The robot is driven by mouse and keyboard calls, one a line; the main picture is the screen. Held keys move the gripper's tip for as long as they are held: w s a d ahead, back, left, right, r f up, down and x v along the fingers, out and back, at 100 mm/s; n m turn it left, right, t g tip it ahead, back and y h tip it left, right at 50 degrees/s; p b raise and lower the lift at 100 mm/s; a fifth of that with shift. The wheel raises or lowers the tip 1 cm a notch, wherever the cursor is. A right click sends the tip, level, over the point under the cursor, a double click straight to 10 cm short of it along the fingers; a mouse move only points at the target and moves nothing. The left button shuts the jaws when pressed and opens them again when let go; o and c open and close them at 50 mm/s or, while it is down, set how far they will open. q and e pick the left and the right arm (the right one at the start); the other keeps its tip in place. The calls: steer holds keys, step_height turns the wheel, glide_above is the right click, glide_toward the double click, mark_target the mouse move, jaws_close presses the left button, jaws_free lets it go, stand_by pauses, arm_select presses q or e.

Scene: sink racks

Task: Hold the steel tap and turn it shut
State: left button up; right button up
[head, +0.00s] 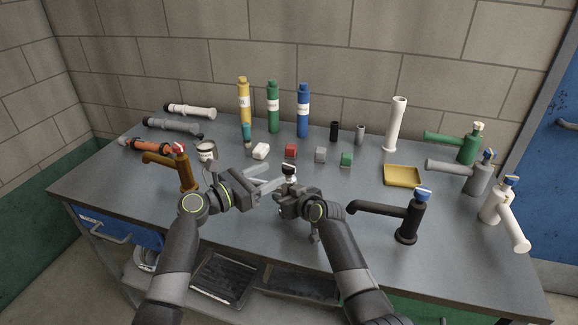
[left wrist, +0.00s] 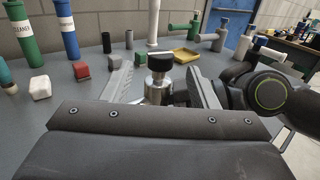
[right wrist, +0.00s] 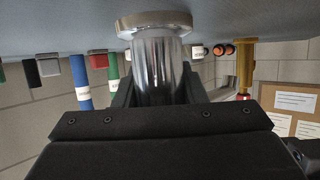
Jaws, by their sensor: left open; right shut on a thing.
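The steel tap (head: 290,180) stands near the middle of the counter, topped by a black knob (head: 289,168) with a white stripe. In the left wrist view the knob (left wrist: 160,64) shows between the two finger tips, with the shiny body (left wrist: 158,88) below it. My left gripper (head: 280,174) is open at the tap's left, with its fingers reaching toward the knob; contact cannot be told. My right gripper (head: 287,191) is shut on the tap's body. In the right wrist view the chrome cylinder (right wrist: 158,68) fills the space between the fingers, near its round base (right wrist: 153,22).
A brown tap (head: 183,170) stands at left and a black tap (head: 408,218) at right. Several small blocks lie behind, by a yellow tray (head: 403,176). Bottles (head: 273,108) line the wall. More taps (head: 497,203) stand at far right.

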mark_target(288, 165)
arm_select(q)
steer(key=shift+x, duration=3.5)
steer(key=shift+c, duration=0.3)
steer(key=c, duration=0.9)
steer(key=shift+f+m+g+h, duration=0.1)
steer(key=shift+m+g+h, duration=0.6)
steer(key=shift+m+g, duration=0.55)
steer(key=shift+m+g+h, duration=0.7)
steer(key=shift+m+g, duration=0.15)
steer(key=shift+g, duration=0.8)
steer(key=o, duration=1)
steer(key=shift+c, duration=0.2)
steer(key=shift+a, duration=0.1)
